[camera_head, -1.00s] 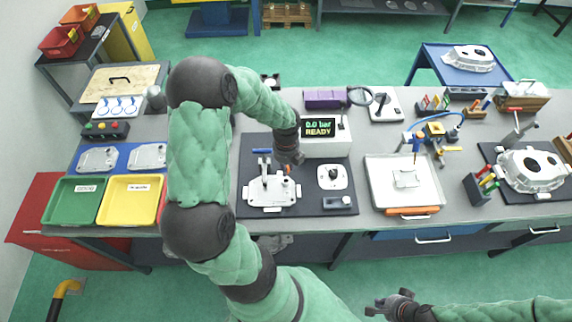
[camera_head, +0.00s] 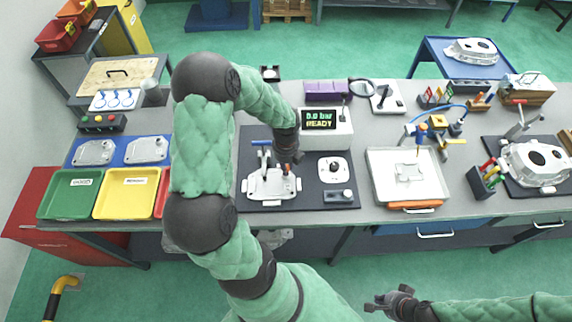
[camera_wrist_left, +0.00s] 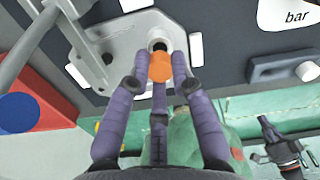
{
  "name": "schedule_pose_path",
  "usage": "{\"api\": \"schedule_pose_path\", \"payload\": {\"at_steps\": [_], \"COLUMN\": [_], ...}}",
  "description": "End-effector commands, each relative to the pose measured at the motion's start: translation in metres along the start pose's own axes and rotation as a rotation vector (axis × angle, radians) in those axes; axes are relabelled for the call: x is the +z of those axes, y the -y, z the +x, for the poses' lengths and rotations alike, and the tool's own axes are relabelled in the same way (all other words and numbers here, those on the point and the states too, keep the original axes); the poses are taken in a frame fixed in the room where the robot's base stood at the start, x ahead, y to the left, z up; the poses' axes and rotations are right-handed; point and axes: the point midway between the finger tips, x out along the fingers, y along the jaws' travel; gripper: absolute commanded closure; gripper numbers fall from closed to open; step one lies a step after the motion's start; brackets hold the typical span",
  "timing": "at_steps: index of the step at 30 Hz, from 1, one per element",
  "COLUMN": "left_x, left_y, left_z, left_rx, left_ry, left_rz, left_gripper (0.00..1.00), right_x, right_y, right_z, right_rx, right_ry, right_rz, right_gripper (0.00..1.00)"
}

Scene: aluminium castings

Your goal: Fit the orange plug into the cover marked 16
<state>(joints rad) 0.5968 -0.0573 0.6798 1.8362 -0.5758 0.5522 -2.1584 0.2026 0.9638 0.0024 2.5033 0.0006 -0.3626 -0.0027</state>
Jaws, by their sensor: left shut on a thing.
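The silver cover (camera_head: 262,187) lies clamped on a dark mat below my left gripper; it also fills the top of the left wrist view (camera_wrist_left: 128,38). I cannot read a 16 on it. My left gripper (camera_head: 287,172) is shut on the orange plug (camera_wrist_left: 160,68), which sits between its purple fingers. The plug's far end is at the near edge of a dark round hole (camera_wrist_left: 158,45) in the cover; part of the hole shows beyond it. I cannot tell whether they touch. My right gripper (camera_head: 375,303) is empty, fingers apart, in front of the bench.
A white pressure unit (camera_head: 326,127) reading 0.0 bar READY stands behind. Green (camera_head: 71,207) and yellow (camera_head: 125,207) trays lie left.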

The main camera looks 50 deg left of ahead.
Motion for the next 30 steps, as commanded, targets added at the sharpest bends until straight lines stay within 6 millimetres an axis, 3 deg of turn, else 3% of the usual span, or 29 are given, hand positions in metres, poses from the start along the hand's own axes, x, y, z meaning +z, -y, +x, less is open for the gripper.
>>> {"api": "schedule_pose_path", "payload": {"at_steps": [30], "left_x": [-0.0002], "left_y": [0.0000], "left_z": [-0.0004], "left_rx": [0.000], "left_ry": [0.000], "left_rz": [0.001], "left_gripper": [0.87], "right_x": [0.0003], "right_y": [0.0021], "right_z": [-0.0059], "right_rx": [0.000], "right_ry": [0.000], "right_rz": [0.000], "right_gripper": [1.00]}}
